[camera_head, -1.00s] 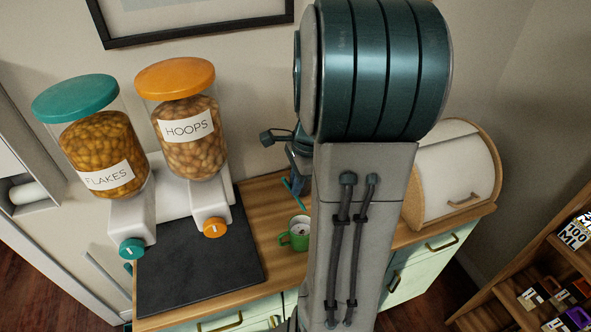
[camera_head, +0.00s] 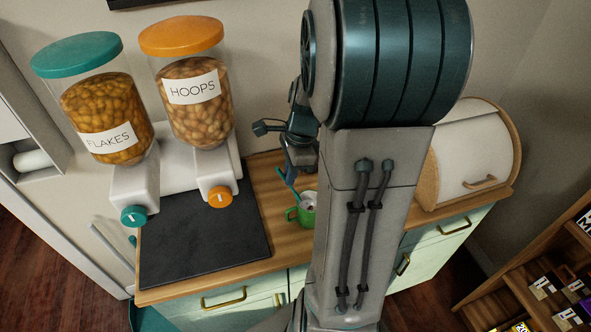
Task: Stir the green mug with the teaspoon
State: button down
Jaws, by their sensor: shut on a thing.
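The green mug (camera_head: 293,215) stands upright on the wooden counter, right of the dark mat, its handle to the left. My arm hides part of its right side. The teal teaspoon (camera_head: 286,179) is tilted, its lower end at the mug's mouth. I cannot clearly tell how deep it reaches inside. My gripper (camera_head: 296,166) is above and behind the mug, shut on the teaspoon. The fingertips are small and partly hidden by my arm.
Cereal dispensers labelled FLAKES (camera_head: 105,115) and HOOPS (camera_head: 195,100) stand on the left behind the dark mat (camera_head: 200,240). A bread bin (camera_head: 475,155) stands at the right end of the counter (camera_head: 262,190). A low shelf (camera_head: 530,285) with small boxes is at far right.

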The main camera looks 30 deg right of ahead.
jog(key=d+f+b, duration=0.3)
jog(key=f+b, duration=0.3)
jog(key=f, duration=0.2)
jog(key=shift+s+d+f, duration=0.35)
jog(key=shift+s, duration=0.1)
dwell(0.4)
